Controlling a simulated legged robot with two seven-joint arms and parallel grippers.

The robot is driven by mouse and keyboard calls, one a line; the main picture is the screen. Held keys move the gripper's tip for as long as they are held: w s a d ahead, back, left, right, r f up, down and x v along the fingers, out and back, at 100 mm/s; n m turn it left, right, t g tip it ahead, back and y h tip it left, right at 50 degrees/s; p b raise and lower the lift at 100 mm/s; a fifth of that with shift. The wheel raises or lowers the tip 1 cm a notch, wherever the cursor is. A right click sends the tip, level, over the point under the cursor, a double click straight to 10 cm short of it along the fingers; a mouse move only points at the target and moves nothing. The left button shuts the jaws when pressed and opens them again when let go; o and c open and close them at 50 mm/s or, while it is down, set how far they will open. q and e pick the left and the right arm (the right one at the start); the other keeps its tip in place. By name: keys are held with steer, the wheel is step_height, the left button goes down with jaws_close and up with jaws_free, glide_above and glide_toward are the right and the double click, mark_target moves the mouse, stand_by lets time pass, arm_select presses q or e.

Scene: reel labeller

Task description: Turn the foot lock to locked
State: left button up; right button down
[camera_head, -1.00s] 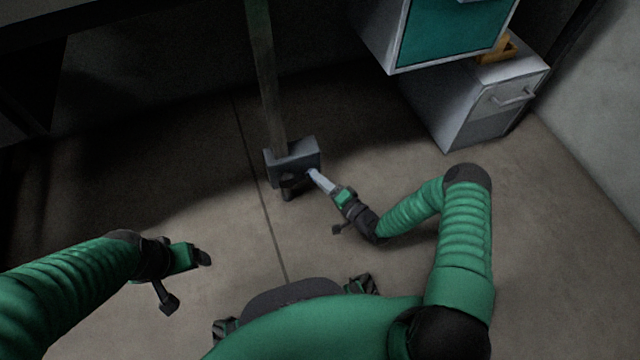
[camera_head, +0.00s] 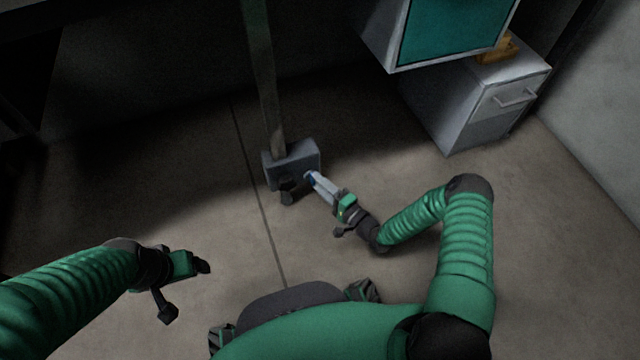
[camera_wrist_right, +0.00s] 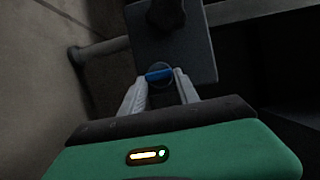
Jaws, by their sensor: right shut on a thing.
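The foot lock is a small blue knob (camera_wrist_right: 159,74) on a round dark base, on the face of a grey box (camera_head: 291,160) at the foot of a post. My right gripper (camera_head: 313,178) reaches the lower right of that box. In the right wrist view its two pale fingers (camera_wrist_right: 160,84) are shut on the blue knob, one on each side. The knob's bar lies nearly level in that view, with a slight tilt. In the head view the fingers mostly hide it. My left gripper (camera_head: 203,266) hangs over the floor at the lower left, and its finger gap does not show.
A dark pedal-like part (camera_head: 287,191) sticks out below the box; a dark knob (camera_wrist_right: 165,14) shows in the wrist view. The post (camera_head: 265,80) rises from the box. A grey drawer cabinet (camera_head: 470,118) stands right. The floor between my arms is clear.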

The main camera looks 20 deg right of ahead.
steer(key=c, duration=1.1)
jaws_free()
steer(key=shift+d+f, duration=0.25)
steer(key=shift+o, duration=1)
steer(key=shift+a+r, duration=0.1)
steer(key=p+v, duration=0.8)
steer(key=v, duration=0.9)
